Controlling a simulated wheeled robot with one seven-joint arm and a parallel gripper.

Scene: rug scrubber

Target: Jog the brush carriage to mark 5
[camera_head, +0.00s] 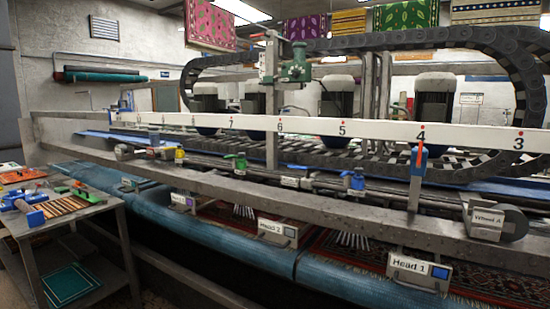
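A white scale beam (375,130) runs across the machine with numbers falling from left to right. Mark 5 (343,128) has a red dot and lies right of mark 6 (280,126) and left of mark 4 (421,135). A grey upright with a green unit (295,68), possibly the brush carriage, stands near mark 6. A blue and orange handle (419,160) stands on a grey post just below mark 4. My gripper is not in view.
A grey rail (340,208) crosses in front, above blue rollers (195,228) and a patterned rug. Labelled boxes include Head 1 (418,270) and Head 2 (278,232). A side table (70,215) with tools stands at left. A black cable chain (400,42) loops behind.

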